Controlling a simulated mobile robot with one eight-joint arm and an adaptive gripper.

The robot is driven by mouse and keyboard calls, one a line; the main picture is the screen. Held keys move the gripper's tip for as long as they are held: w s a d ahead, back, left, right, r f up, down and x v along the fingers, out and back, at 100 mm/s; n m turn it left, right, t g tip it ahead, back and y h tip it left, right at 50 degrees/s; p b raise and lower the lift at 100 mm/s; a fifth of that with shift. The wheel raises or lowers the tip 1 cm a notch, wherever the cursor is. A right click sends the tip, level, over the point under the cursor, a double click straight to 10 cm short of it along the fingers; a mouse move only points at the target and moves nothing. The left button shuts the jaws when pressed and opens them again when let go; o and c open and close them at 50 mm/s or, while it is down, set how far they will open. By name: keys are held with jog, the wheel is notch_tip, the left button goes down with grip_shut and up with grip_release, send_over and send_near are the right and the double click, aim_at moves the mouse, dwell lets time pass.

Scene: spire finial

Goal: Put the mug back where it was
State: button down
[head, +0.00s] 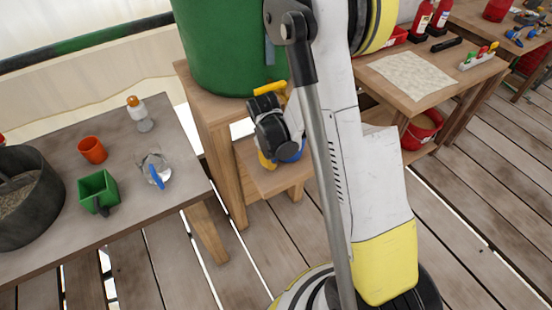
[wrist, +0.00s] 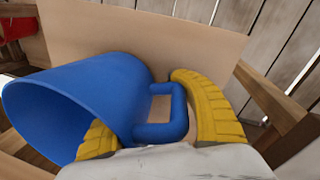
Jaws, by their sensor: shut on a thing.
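The blue mug (wrist: 75,105) fills the left of the wrist view, its wide mouth facing left and its squarish handle (wrist: 178,110) pointing right. My gripper (wrist: 145,105) is shut on the mug at its handle side, with one yellow finger against the body and the other beside the handle. In the head view, my gripper (head: 280,160) is low over a small wooden stand (head: 268,182), and only a bit of the blue mug (head: 296,154) shows past my wrist. I cannot tell whether the mug touches the wood.
A big green barrel (head: 222,50) stands on the wooden stand just behind my arm. The left table holds an orange cup (head: 92,150), a green box-shaped mug (head: 98,190), a clear vessel with blue (head: 155,172), a bottle (head: 138,112) and a dark pot (head: 28,200).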

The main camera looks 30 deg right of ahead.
jog(key=shift+f, duration=0.6)
jog(key=c, duration=1)
grip_release()
